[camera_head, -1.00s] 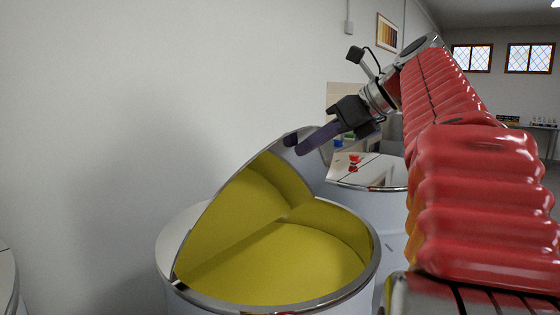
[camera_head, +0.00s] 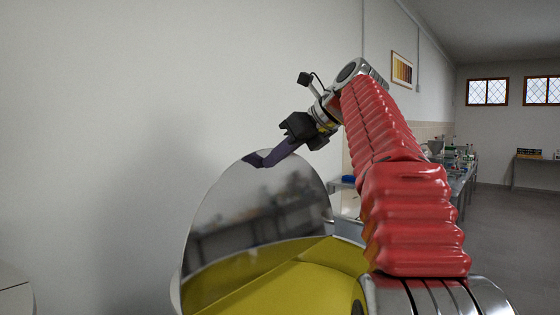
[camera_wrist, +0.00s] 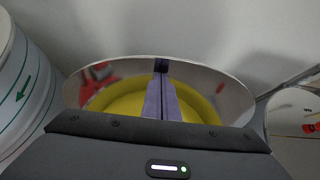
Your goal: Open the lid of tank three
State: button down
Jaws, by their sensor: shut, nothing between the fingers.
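The tank's shiny lid (camera_head: 255,215) stands steeply raised, its mirror-like inner face towards the head camera. It also shows in the wrist view (camera_wrist: 215,88), with reflections on it. Yellow liquid (camera_head: 300,285) shows in the open tank below. No number on this tank is visible. My gripper (camera_head: 255,161) is at the lid's top edge, its purple fingers together with nothing between them. In the wrist view the fingers (camera_wrist: 161,72) overlap the lid; whether they touch it, I cannot tell.
Another tank (camera_head: 14,296) stands at the left; a tank with a green arrow (camera_wrist: 25,90) shows at the left of the wrist view. A red fitting (camera_wrist: 309,129) is at the right there. A plain wall is behind the lid. Benches (camera_head: 462,180) and open floor lie at the right.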

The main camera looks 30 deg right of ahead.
dwell(0.4)
jog(key=v, duration=1.3)
jog(key=shift+s, duration=0.3)
jog(key=shift+s+d+r, duration=0.1)
jog(key=shift+d+r, duration=0.05)
